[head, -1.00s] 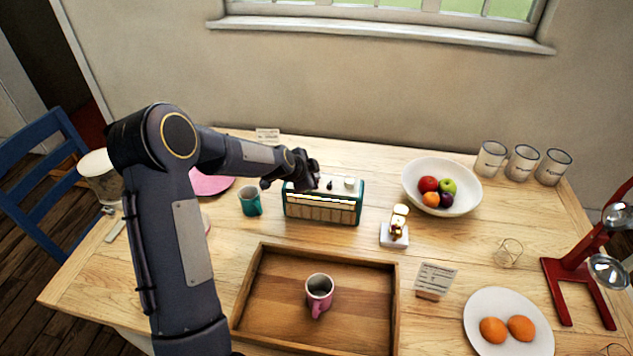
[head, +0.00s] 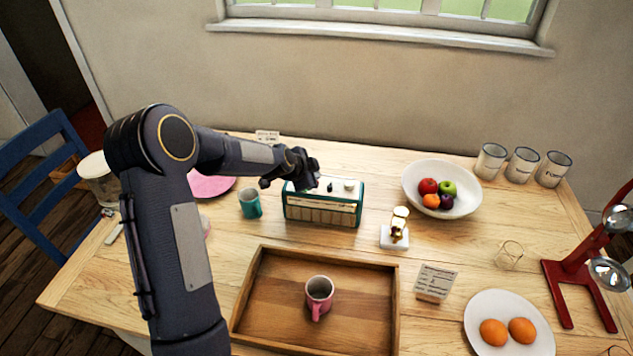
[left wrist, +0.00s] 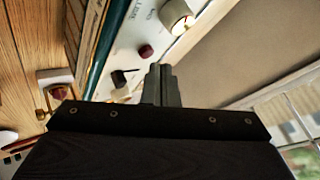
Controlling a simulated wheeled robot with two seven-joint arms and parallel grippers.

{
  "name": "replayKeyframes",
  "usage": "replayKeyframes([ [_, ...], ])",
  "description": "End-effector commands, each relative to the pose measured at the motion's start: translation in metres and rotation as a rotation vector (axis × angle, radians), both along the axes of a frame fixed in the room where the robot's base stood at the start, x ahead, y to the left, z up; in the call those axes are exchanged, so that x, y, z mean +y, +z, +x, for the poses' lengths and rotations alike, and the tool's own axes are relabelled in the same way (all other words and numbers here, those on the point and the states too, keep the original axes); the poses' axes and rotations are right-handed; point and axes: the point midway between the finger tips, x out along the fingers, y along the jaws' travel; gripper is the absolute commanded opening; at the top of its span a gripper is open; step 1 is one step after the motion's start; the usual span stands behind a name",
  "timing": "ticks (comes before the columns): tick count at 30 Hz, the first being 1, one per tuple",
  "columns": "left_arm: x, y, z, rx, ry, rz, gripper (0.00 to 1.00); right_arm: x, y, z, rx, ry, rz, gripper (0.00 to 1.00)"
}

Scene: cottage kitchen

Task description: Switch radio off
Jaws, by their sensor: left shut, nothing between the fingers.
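The radio (head: 322,208) is a teal box with a slatted cream front and a pale top panel, standing on the table. Its front strip looks dim. My left gripper (head: 312,178) is shut and empty over the left part of the radio's top. In the left wrist view the shut fingertips (left wrist: 160,76) are close to a small black lever switch (left wrist: 122,77) on the radio's white top panel (left wrist: 125,52). A dark red knob (left wrist: 145,51) and a cream knob (left wrist: 177,16) are beside it. I cannot tell whether the fingers touch the switch. My right gripper is out of view.
A teal mug (head: 250,203) stands left of the radio. A gold-and-white ornament (head: 395,232) stands right of it, and a fruit bowl (head: 411,190) is beyond. A wooden tray (head: 263,300) with a pink mug (head: 319,294) lies in front.

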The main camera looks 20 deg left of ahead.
Motion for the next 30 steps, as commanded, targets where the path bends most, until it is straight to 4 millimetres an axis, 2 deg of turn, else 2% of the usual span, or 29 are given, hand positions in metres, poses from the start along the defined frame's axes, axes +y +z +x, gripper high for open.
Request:
replayKeyframes([
  [6,0.0,0.004,0.0,0.0,0.0,0.0,0.0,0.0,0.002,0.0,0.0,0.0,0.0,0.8],
  [22,0.0,0.056,0.0,-0.002,0.0,0.001,0.0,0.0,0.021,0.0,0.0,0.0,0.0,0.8],
  [30,0.0,0.06,0.0,0.0,0.0,0.0,0.0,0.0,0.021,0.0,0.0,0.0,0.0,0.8],
])
